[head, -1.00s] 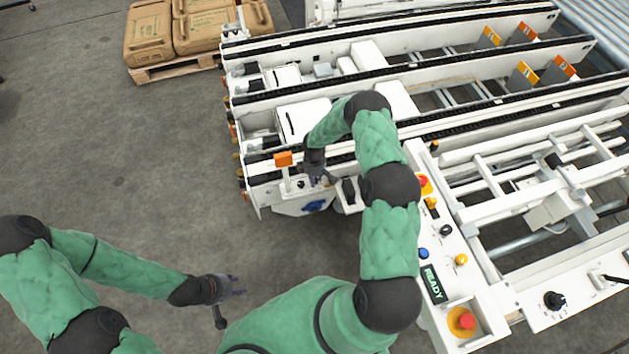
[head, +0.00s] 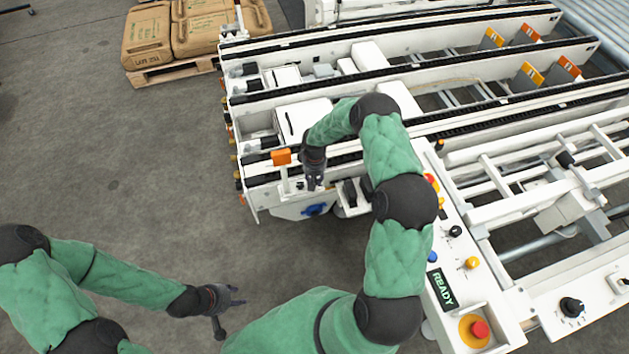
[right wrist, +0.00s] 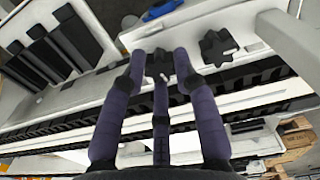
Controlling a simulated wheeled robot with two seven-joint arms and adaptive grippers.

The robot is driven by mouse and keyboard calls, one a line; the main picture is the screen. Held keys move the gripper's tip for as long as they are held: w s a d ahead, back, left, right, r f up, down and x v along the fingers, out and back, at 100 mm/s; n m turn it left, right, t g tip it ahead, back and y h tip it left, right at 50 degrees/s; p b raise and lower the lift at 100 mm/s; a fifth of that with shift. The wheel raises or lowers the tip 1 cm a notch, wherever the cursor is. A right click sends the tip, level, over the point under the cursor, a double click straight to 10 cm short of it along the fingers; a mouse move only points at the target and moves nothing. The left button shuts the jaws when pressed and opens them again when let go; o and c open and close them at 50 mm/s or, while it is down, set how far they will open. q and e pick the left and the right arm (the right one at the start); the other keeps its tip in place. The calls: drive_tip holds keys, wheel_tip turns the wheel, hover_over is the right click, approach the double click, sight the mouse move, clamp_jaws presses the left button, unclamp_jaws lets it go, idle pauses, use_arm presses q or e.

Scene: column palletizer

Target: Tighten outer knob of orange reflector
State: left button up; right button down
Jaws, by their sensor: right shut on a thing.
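The orange reflector (head: 281,157) stands on a small white post at the near left end of the machine's frame. My right gripper (head: 314,187) points down at the frame just right of the reflector. In the right wrist view its fingers (right wrist: 160,66) are closed around a small dark knob, mostly hidden between the fingertips. A second dark, star-shaped knob (right wrist: 217,47) sits free beside the right finger. I cannot tell which of the two is the outer knob. The reflector does not show clearly in the wrist view. My left gripper (head: 238,295) is empty over the floor, its fingers apart.
A control panel with a READY display (head: 442,288) and a red stop button (head: 480,329) lies right of my right arm. Black-topped rails (head: 440,120) run behind the gripper. A pallet of brown sacks (head: 195,35) stands at back left. The left floor is clear.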

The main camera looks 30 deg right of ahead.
drive_tip(key=shift+m+b, duration=0.3)
drive_tip(key=shift+m, duration=0.3)
drive_tip(key=c, duration=0.9)
unclamp_jaws()
drive_tip(key=shift+c, duration=0.2)
